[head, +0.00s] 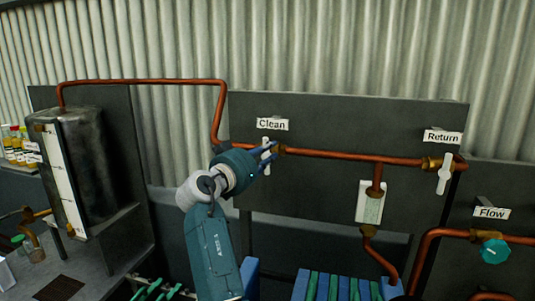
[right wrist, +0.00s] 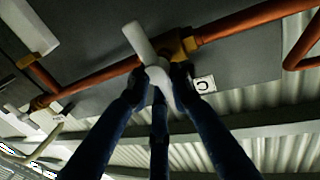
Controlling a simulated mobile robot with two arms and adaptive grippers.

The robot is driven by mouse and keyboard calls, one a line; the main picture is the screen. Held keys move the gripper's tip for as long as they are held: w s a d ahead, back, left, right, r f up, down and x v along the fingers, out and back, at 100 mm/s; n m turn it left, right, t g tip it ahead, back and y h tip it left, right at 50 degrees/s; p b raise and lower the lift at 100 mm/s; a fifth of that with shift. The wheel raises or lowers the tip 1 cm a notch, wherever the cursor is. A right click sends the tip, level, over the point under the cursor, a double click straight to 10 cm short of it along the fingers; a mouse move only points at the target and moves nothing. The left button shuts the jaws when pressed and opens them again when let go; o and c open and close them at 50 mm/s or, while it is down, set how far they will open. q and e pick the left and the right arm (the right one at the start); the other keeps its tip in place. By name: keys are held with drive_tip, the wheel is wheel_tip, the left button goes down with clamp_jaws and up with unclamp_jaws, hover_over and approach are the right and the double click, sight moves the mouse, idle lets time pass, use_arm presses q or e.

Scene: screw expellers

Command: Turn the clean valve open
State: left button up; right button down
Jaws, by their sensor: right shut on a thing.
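The clean valve has a white lever handle (head: 266,141) under the "Clean" label (head: 272,124) on the dark panel. The handle stands roughly upright, across the copper pipe. My right gripper (head: 271,153) is at the handle, and its dark fingers partly cover it. In the right wrist view, my right gripper (right wrist: 160,78) has its fingers shut around the white handle (right wrist: 139,40), next to the brass valve body (right wrist: 178,46). My left gripper is not in view.
A copper pipe (head: 335,155) runs right to the return valve handle (head: 444,174) under the "Return" label (head: 443,137). A teal flow knob (head: 494,251) is at the lower right. A dark tank (head: 95,160) stands at the left. Blue and green slats lie below.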

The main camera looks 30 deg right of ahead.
drive_tip(key=shift+w+n+t+b, duration=0.15)
drive_tip(key=shift+n+t+b, duration=0.15)
drive_tip(key=shift+n+b, duration=0.65)
drive_tip(key=n+b, duration=0.2)
drive_tip(key=shift+w+a+n+t+h, duration=0.1)
drive_tip(key=shift+a+n+t+h, duration=0.1)
drive_tip(key=shift+n+t+h, duration=0.15)
drive_tip(key=n+b, duration=0.1)
drive_tip(key=n, duration=0.2)
drive_tip(key=shift+w+a+r+t, duration=0.1)
drive_tip(key=shift+w+t, duration=0.05)
drive_tip(key=shift+t, duration=0.2)
drive_tip(key=shift+w+a+n+t+h+b, duration=0.1)
drive_tip(key=shift+n+t+h+b, duration=0.2)
drive_tip(key=shift+n, duration=0.8)
drive_tip(key=shift+w+a+f+n+t+y+p, duration=0.1)
drive_tip(key=shift+n+t+y+p, duration=0.3)
drive_tip(key=shift+n, duration=1.35)
drive_tip(key=shift+w+a+f+n+t+y+p, duration=0.1)
drive_tip(key=shift+n+t+p, duration=0.55)
drive_tip(key=shift+n, duration=1.05)
drive_tip(key=shift+w+a+f+n+t+y+p, duration=0.1)
drive_tip(key=shift+n+t+y+p, duration=0.4)
drive_tip(key=shift+n, duration=1.25)
drive_tip(key=shift+n+t, duration=0.3)
drive_tip(key=shift+t, duration=0.05)
